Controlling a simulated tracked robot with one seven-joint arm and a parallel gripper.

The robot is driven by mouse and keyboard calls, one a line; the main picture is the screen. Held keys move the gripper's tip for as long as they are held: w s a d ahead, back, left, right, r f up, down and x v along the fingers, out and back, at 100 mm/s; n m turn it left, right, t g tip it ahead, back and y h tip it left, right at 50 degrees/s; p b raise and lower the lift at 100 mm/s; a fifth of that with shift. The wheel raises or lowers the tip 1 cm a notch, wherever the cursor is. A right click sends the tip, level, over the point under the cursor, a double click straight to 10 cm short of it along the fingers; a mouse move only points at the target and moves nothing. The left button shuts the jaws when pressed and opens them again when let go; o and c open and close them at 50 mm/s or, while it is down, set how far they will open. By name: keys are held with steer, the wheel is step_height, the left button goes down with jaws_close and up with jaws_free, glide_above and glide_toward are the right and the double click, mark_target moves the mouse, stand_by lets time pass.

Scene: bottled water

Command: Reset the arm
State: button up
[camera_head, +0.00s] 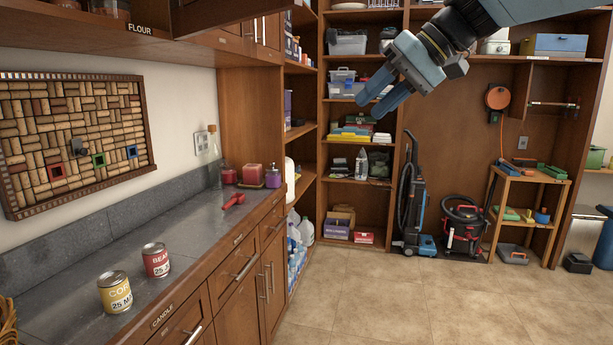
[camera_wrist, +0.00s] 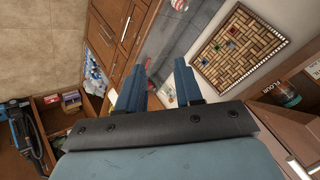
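My arm (camera_head: 510,12) reaches in from the top right of the head view, raised high over the floor. My gripper (camera_head: 369,109) hangs at its end, pointing down and left, in front of the back shelves. Its two blue fingers are apart with nothing between them. They also stand apart and empty in the wrist view (camera_wrist: 159,66), where the tilted picture shows the counter and wall beyond them. The gripper touches nothing that I can see.
A grey counter (camera_head: 185,238) runs along the left, with a yellow can (camera_head: 115,292), a red can (camera_head: 156,260) and a clear bottle (camera_head: 214,165). Another clear bottle (camera_head: 361,164) stands on a back shelf. Two vacuums (camera_head: 414,215) stand at the back. The floor (camera_head: 420,300) is clear in front.

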steer(key=s+d+f+m+t+h, duration=0.1)
steer(key=s+d+f+h, duration=0.3)
steer(key=f, duration=0.7)
steer(key=s+d+f+m+t+h, duration=0.1)
steer(key=s+d+f+m+h, duration=0.2)
steer(key=s+d+f, duration=0.4)
step_height(320, 180, down, 5)
steer(key=shift+s+f+h, duration=0.15)
steer(key=shift+s+h, duration=0.45)
steer(key=shift+s, duration=0.6)
steer(key=shift+s+d, duration=0.1)
steer(key=shift+s, duration=0.05)
